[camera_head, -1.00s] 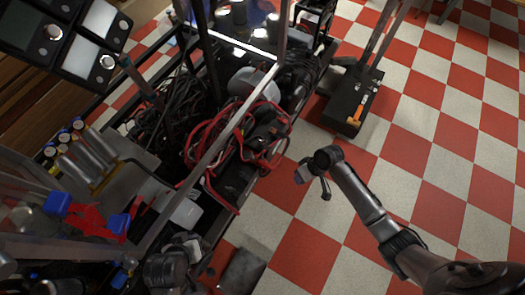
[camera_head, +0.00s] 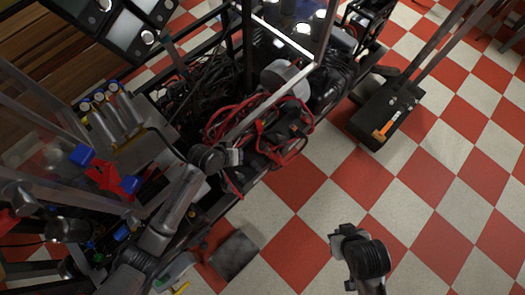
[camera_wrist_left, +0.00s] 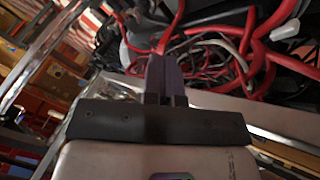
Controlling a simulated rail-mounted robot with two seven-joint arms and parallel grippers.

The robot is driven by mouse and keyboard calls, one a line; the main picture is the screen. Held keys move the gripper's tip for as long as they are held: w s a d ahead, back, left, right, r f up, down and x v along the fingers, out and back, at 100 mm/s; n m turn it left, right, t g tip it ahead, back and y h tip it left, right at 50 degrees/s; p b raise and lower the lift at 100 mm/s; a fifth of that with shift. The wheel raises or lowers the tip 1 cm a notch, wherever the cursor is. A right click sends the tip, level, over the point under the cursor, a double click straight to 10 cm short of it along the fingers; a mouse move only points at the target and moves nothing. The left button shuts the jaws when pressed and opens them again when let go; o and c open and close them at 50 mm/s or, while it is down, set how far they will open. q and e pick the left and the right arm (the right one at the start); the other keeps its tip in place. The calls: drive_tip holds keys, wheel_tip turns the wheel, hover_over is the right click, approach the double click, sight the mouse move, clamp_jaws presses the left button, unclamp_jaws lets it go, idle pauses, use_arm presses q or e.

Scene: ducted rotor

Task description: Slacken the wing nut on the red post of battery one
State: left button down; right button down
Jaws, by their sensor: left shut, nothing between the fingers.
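Red cables (camera_head: 285,152) and black cables fill the open frame in the head view. I cannot make out battery one, its red post or the wing nut among them. My left gripper (camera_head: 236,157) is shut and empty at the near edge of this cable area. In the left wrist view the closed dark fingers (camera_wrist_left: 165,78) point towards thick red cables (camera_wrist_left: 205,30), which lie beyond the tips. I cannot tell the exact gap. My right gripper (camera_head: 338,243) is over the checkered floor, apart from the frame, and its finger opening is unclear.
A metal bar (camera_head: 265,105) crosses above the cables. A round grey-white part (camera_head: 286,78) sits beyond it. A black box with an orange item (camera_head: 385,118) is on the floor at right. The checkered floor is mostly clear.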

sight(266, 151)
use_arm(q)
drive_tip(key=b+x, duration=0.8)
drive_tip(key=x, duration=0.9)
drive_tip(key=shift+d+f+b, duration=0.1)
drive_tip(key=shift+d+b, duration=0.1)
drive_tip(key=shift+b, duration=0.2)
